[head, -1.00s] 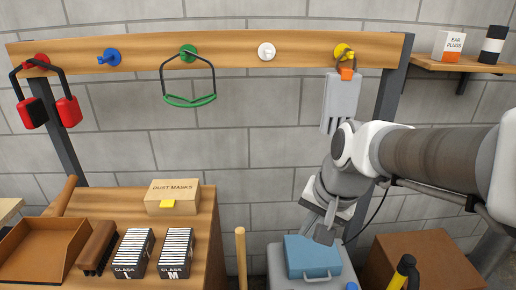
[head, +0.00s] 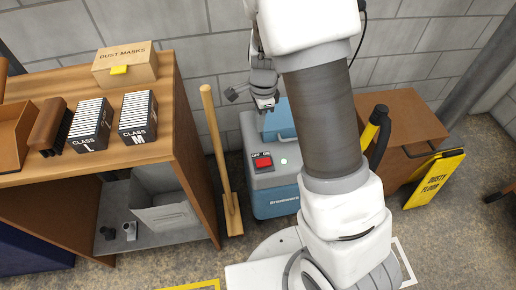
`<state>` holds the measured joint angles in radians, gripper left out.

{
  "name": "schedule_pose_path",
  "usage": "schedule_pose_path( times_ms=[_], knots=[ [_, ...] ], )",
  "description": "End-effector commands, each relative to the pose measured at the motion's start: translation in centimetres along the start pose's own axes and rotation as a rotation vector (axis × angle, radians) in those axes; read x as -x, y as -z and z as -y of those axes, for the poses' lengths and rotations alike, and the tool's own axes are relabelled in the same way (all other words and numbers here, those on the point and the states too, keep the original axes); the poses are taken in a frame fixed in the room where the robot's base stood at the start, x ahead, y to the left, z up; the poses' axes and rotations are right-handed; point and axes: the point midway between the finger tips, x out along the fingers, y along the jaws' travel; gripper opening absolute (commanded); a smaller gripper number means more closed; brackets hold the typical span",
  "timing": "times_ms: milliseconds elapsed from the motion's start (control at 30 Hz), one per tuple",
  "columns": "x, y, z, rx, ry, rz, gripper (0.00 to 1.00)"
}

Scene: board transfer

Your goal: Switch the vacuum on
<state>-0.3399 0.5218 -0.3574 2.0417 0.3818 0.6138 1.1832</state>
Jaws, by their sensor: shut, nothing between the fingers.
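The vacuum (head: 272,203) is a grey and blue box on the floor, beside the wooden bench. Its front has a red switch (head: 264,162) on a dark plate marked OFF and ON. A small pale green dot (head: 284,161) shows to the right of the switch; I cannot tell which way the switch is tipped. My gripper (head: 265,104) is shut and empty, above the switch in the picture, over the back left of the vacuum and apart from the switch. My arm hides the vacuum's right side and part of its blue top (head: 280,122).
The bench (head: 190,120) stands close on the left, with a dust masks box (head: 124,66) and filter packs on it. A wooden-handled tool (head: 216,140) leans between bench and vacuum. A brown cabinet (head: 400,100) and yellow floor sign (head: 435,179) are on the right.

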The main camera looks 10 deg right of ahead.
Motion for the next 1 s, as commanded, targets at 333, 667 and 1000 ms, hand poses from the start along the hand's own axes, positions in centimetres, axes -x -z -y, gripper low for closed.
schedule_pose_path(
  times_ms=[333,667,1000],
  knots=[
    [-4.0,0.6,0.4,-0.104,-0.026,-0.035,0.0],
    [-4.1,0.6,0.4,-0.104,-0.027,-0.034,0.0],
    [-9.4,0.8,0.1,-0.104,-0.03,-0.034,0.0]
  ],
)
